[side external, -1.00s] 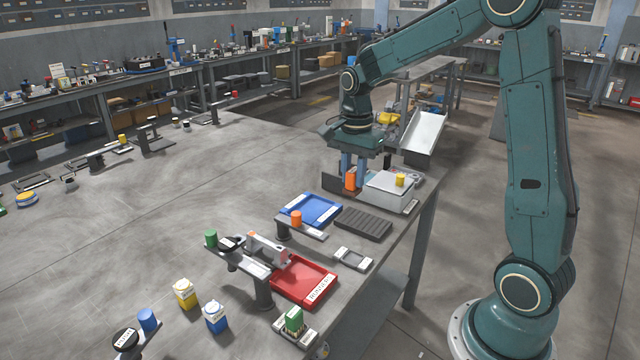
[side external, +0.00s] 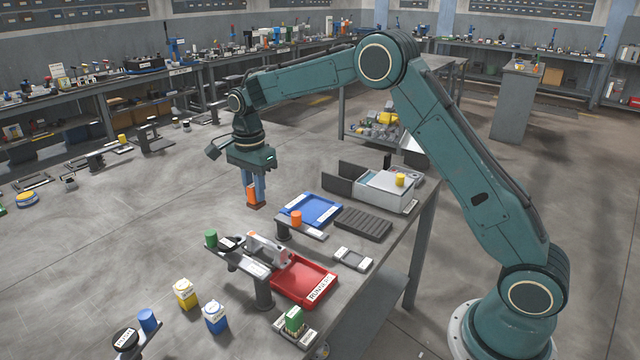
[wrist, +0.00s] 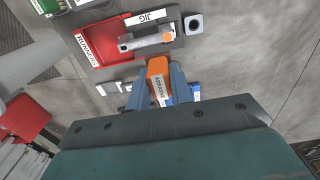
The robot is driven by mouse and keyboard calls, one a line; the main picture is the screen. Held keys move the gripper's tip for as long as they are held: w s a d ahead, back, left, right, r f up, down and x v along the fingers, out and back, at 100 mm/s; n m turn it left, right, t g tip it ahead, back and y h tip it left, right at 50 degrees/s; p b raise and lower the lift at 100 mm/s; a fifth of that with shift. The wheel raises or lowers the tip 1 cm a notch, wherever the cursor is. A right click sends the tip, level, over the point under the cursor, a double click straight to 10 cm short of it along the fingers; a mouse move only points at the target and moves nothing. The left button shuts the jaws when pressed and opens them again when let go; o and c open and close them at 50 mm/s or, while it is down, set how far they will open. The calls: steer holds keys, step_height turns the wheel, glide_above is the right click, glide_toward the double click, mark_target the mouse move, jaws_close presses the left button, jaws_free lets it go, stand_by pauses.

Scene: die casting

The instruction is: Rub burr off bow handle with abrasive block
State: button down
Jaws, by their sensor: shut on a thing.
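My gripper (side external: 254,183) is shut on an orange abrasive block (side external: 253,198), held upright in the air left of the blue tray. In the wrist view the block (wrist: 158,68) sits between the fingers, with a white label on its side. The pale grey bow handle (side external: 268,247) rests on the jig (side external: 250,265), apart from the block. In the wrist view the handle (wrist: 146,41) lies ahead of the block, beside the JIG label (wrist: 148,17), with a small orange spot (wrist: 168,37) at its right end. I cannot make out the burr for certain.
A red tray labelled RUNNERS (side external: 325,286) adjoins the jig. A blue tray (side external: 335,211), an orange cylinder (side external: 296,218) on a stand and a dark ribbed mat (side external: 363,223) lie behind. A green cylinder (side external: 210,238) stands at the jig's left. The air around the block is clear.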

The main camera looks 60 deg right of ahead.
steer(key=shift+w+a+f, duration=0.15)
steer(key=shift+w+a, duration=0.3)
steer(key=shift+a, duration=0.1)
steer(key=shift+f, duration=0.15)
